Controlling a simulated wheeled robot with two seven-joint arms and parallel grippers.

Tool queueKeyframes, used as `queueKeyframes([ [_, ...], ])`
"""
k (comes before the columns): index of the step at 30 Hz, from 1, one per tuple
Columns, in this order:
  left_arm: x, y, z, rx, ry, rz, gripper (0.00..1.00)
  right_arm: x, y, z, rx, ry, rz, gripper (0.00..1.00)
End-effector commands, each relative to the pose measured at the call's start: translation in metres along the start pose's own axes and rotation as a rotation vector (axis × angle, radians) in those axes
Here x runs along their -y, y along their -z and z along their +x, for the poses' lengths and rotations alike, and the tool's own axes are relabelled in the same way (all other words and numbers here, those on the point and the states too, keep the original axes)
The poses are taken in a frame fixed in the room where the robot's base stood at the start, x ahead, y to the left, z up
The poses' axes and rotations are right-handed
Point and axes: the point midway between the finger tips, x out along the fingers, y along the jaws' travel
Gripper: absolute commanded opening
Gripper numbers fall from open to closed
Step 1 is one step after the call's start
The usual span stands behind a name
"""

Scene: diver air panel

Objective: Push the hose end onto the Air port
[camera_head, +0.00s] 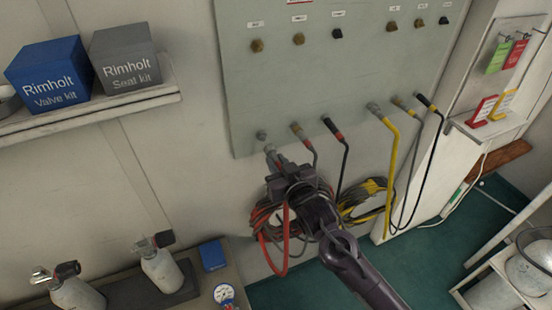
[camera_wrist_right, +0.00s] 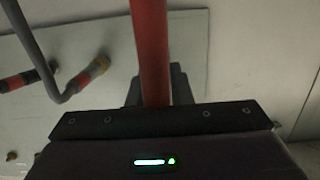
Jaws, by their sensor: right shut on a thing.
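My right gripper (camera_head: 284,168) is shut on the red hose (camera_head: 287,222) close to its end, just in front of the lower left of the panel. The red hose also runs up between the fingers in the right wrist view (camera_wrist_right: 151,45). The grey hose end (camera_head: 270,150) sticks out past the fingers, just below a bare grey port (camera_head: 261,135) at the left of the panel's bottom row. I cannot tell whether they touch. No readable label shows which port is Air. My left gripper is not in view.
Several other hoses are on ports to the right, including a yellow hose (camera_head: 390,165) and a black hose (camera_head: 345,160). Coiled hoses hang below the panel (camera_head: 230,110). A shelf (camera_head: 110,109) with two boxes is at left. Bottles stand at lower left.

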Motion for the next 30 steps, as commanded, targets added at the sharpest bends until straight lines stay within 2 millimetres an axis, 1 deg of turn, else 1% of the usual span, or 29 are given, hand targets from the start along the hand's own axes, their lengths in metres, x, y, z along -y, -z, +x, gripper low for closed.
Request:
queueKeyframes([
  [1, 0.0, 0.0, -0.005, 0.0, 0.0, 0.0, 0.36, 0.0, 0.002, -0.005, 0.0, 0.0, 0.0, 0.0],
  [12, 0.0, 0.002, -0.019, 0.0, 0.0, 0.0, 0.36, 0.0, -0.003, -0.034, -0.001, 0.0, 0.0, 0.0],
  [17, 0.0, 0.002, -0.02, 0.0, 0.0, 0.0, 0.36, 0.0, -0.004, -0.038, -0.002, 0.0, 0.001, 0.0],
  [25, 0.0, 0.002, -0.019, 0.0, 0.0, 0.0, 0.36, -0.001, -0.005, -0.039, -0.002, -0.002, -0.001, 0.0],
  [26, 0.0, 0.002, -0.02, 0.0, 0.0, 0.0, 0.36, -0.003, -0.005, -0.039, -0.001, -0.005, -0.004, 0.0],
  [28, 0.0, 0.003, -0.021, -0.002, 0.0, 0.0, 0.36, -0.016, -0.006, -0.043, 0.001, -0.023, -0.024, 0.0],
  [29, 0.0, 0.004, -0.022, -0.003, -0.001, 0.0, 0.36, -0.026, -0.007, -0.045, 0.001, -0.037, -0.039, 0.0],
  [30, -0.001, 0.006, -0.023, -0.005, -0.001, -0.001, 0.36, -0.042, -0.008, -0.05, 0.003, -0.06, -0.064, 0.0],
])
